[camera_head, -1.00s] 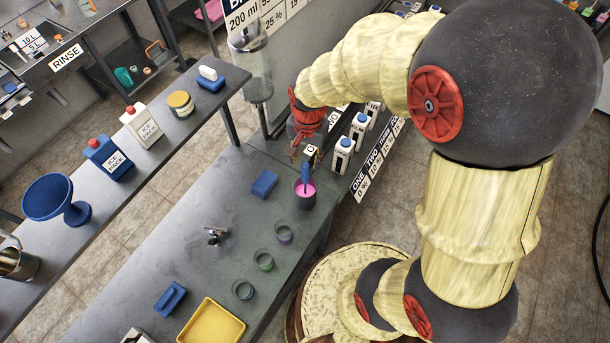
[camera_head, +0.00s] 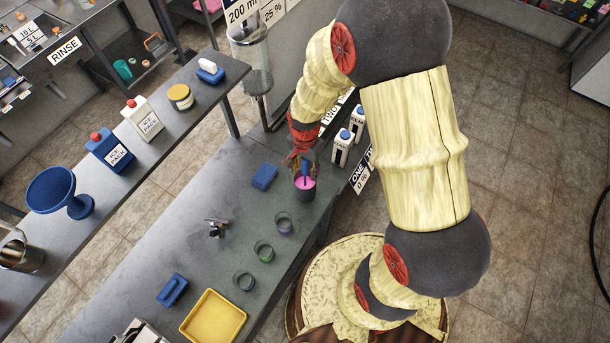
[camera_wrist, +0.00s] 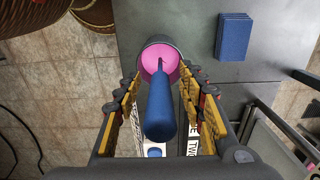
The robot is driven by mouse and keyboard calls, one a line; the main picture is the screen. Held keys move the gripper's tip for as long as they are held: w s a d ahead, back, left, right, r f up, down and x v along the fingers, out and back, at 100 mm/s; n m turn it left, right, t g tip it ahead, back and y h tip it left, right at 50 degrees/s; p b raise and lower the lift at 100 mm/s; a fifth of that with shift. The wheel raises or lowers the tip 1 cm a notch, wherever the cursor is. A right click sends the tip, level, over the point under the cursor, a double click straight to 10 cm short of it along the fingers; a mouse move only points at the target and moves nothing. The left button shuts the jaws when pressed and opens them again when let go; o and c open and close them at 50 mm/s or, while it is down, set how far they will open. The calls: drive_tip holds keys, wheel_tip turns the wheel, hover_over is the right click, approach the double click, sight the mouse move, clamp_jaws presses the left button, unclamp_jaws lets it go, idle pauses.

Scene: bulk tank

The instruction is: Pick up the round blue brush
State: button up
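A blue, round-handled tool (camera_wrist: 161,105) stands in a dark cup (camera_wrist: 146,46) with pink contents in the wrist view. Its lower end is hidden in the pink, so I cannot see any bristles. In the head view the blue handle (camera_head: 305,170) rises from the cup (camera_head: 305,194) on the grey bench. My gripper (camera_wrist: 164,82) is open, with one finger on each side of the handle and visible gaps between. In the head view my gripper (camera_head: 303,160) is just above the cup and partly hides the handle.
A blue block (camera_head: 264,177) lies left of the cup. Several small round jars (camera_head: 264,250) stand nearer the front, beside a yellow tray (camera_head: 213,318) and a blue handled block (camera_head: 172,290). White bottles (camera_head: 342,147) stand close to the right of my gripper.

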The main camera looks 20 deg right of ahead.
drive_tip(key=c, duration=0.3)
clamp_jaws()
idle(0.4)
